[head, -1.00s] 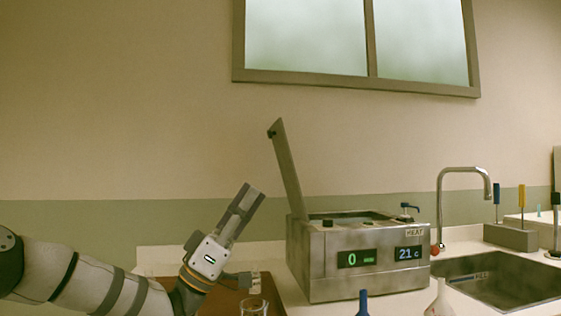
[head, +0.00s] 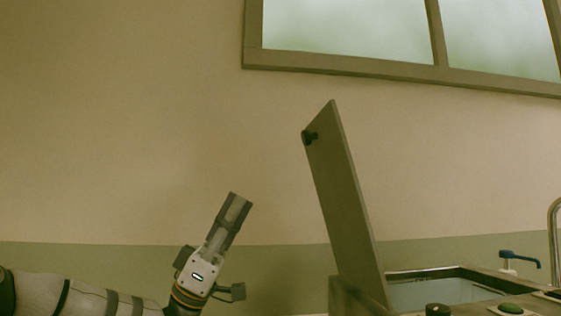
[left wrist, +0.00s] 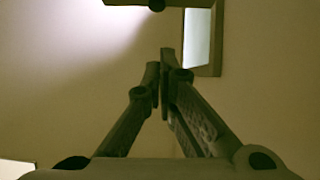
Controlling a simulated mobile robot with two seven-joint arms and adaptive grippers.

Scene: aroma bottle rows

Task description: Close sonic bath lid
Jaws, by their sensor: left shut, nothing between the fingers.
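The sonic bath lid (head: 342,190) is a flat, dark metal panel with a black knob (head: 310,138) near its top left. It stands raised and tilts slightly left, at the left end of the sonic bath (head: 345,297). The bath's open top and water show at the lower right. My left gripper (head: 240,198) points up, left of the lid and apart from it. Its fingers are shut and empty. In the left wrist view the fingertips (left wrist: 164,55) meet. A dark edge with a round knob shows at the top there; I cannot tell if it is the lid.
A blue-handled tap (head: 520,258) stands behind the bath's opening, and a curved faucet (head: 554,225) is at the right edge. A black knob (head: 438,310) and green button (head: 510,308) sit on the bath's top. The space between gripper and lid is clear.

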